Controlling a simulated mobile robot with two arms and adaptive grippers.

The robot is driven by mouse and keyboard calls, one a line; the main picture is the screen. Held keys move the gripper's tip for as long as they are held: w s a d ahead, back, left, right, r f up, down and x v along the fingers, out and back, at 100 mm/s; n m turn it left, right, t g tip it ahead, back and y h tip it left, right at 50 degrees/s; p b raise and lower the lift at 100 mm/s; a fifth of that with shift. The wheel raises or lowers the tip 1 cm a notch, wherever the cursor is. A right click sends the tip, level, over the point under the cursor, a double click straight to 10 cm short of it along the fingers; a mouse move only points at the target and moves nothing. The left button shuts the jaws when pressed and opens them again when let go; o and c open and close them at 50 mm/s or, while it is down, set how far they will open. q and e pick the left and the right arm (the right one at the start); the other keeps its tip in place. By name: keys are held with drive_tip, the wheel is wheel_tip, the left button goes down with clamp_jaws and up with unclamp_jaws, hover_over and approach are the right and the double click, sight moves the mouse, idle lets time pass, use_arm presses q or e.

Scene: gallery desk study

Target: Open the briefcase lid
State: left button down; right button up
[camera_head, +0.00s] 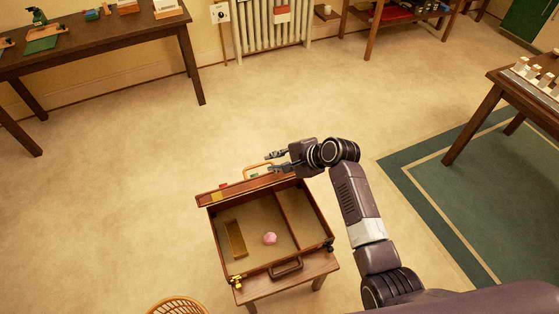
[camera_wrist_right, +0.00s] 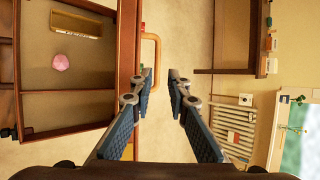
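The brown briefcase (camera_head: 326,222) stands on a small wooden stand with its lid (camera_head: 232,192) raised at the far side, seen nearly edge-on. Its inside is exposed. A tan loop handle (camera_head: 252,167) sticks out beyond the lid; it also shows in the right wrist view (camera_wrist_right: 155,50). My right gripper (camera_head: 270,161) is beside the lid's far edge. My left gripper is not in view.
Inside the case are a pink object (camera_head: 269,238), a tan tray (camera_head: 235,239) and a divider. A dark carry handle (camera_head: 286,267) is at its front. A wicker basket (camera_head: 178,306) stands at lower left. Open floor lies left and beyond; tables stand farther off.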

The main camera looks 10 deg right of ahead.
drive_tip(key=shift+v, duration=1.45)
drive_tip(key=shift+a, duration=0.1)
